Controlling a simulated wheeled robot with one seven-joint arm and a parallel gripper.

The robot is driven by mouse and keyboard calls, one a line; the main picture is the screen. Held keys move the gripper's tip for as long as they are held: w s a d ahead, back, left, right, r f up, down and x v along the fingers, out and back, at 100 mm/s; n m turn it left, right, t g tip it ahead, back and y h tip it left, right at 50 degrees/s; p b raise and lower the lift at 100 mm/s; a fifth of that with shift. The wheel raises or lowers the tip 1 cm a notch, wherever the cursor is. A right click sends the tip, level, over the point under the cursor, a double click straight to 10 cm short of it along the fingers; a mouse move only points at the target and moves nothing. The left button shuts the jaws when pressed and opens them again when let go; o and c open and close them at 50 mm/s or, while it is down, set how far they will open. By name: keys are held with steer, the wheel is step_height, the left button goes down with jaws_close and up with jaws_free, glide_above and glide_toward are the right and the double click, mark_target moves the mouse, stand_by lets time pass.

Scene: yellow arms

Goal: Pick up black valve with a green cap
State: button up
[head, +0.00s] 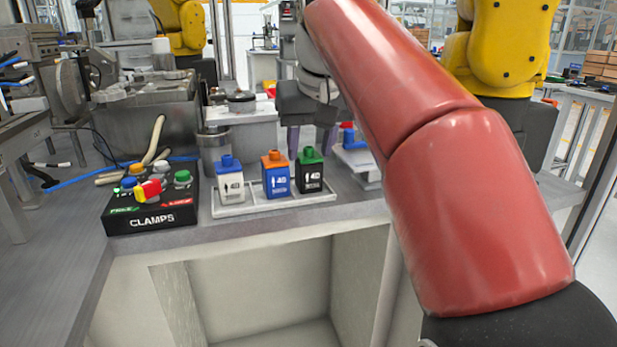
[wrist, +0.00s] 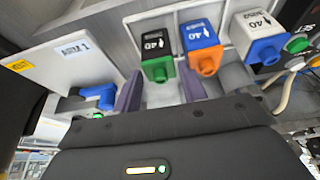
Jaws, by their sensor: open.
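The black valve with a green cap (head: 311,178) stands upright at the right end of a row of three in a white tray (head: 240,210). It also shows in the wrist view (wrist: 157,40), its green cap toward my gripper. My gripper (head: 310,143) is open and empty, just behind and above the green cap in the head view. In the wrist view, my gripper (wrist: 160,85) has its two purple fingers apart, with the green cap between and slightly beyond them. I cannot tell whether either finger touches the valve.
A blue valve with an orange cap (head: 276,175) stands close left of the black one, and a white valve with a blue cap (head: 229,180) beyond it. A black CLAMPS button box (head: 150,215) is at the left. A white fixture with blue parts (head: 352,150) is at the right.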

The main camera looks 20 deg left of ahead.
steer(key=shift+x, duration=1.1)
steer(key=c, duration=0.7)
steer(key=shift+o, duration=0.2)
steer(key=shift+r, duration=0.1)
